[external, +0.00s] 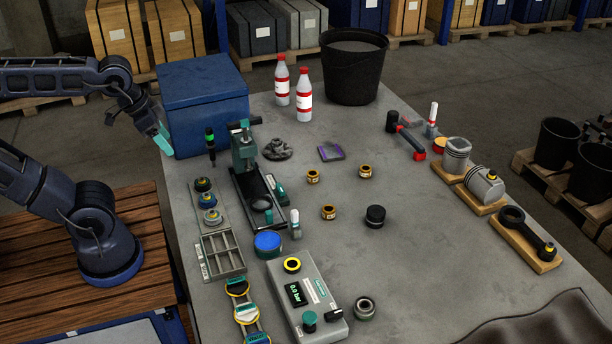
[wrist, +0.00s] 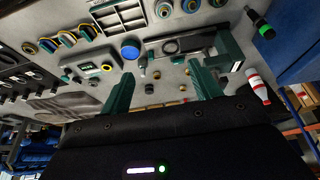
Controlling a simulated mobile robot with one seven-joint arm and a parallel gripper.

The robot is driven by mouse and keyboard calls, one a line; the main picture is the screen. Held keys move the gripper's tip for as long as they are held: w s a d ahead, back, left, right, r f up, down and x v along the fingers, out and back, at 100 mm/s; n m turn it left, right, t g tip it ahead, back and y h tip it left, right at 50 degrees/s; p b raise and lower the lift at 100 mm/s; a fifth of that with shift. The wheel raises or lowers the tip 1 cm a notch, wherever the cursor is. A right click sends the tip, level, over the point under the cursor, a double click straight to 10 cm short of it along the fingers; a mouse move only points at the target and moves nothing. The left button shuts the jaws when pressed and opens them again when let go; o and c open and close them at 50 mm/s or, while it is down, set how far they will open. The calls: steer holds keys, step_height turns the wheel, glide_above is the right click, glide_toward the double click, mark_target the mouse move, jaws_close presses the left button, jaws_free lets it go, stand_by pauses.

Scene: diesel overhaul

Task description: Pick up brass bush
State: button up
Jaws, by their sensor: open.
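Several small brass-coloured rings lie on the grey bench. One brass bush (external: 313,176) is right of the press, another (external: 365,171) is further right, and a third (external: 329,212) is nearer the camera. I cannot tell which one the task means. Small brass-coloured rings also show between my fingers in the wrist view (wrist: 184,101), well beyond them. My gripper (external: 162,140) is open and empty, beside the blue box at the bench's left edge. In the wrist view its two green fingers (wrist: 163,82) stand wide apart. No bush is near them.
A blue box (external: 206,103) stands close beside my gripper. The green press (external: 250,170) stands between my arm and the bushes. A black knob-like part (external: 375,216), bottles (external: 304,95) and a black bucket (external: 354,68) are around. Bench between the bushes is clear.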

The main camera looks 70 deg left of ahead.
steer(key=w+d+f+n+g+h, duration=0.25)
steer(key=w+n, duration=0.25)
steer(key=w, duration=0.7)
steer(key=n+h, duration=0.7)
steer(key=n, duration=0.8)
glide_above(329, 208)
steer(key=s+a, duration=0.2)
steer(key=a, duration=0.5)
step_height(329, 208, down, 21)
steer(key=shift+a+f+x, duration=0.1)
steer(key=shift+f+x, duration=0.05)
steer(key=shift+x, duration=1.65)
steer(key=shift+a+f+x, duration=0.1)
steer(key=shift+a+x, duration=0.05)
steer(key=shift+x, duration=1.7)
steer(key=shift+a+f+x, duration=0.1)
steer(key=shift+f+x, duration=0.05)
steer(key=shift+x, duration=1.65)
steer(key=c, duration=1.2)
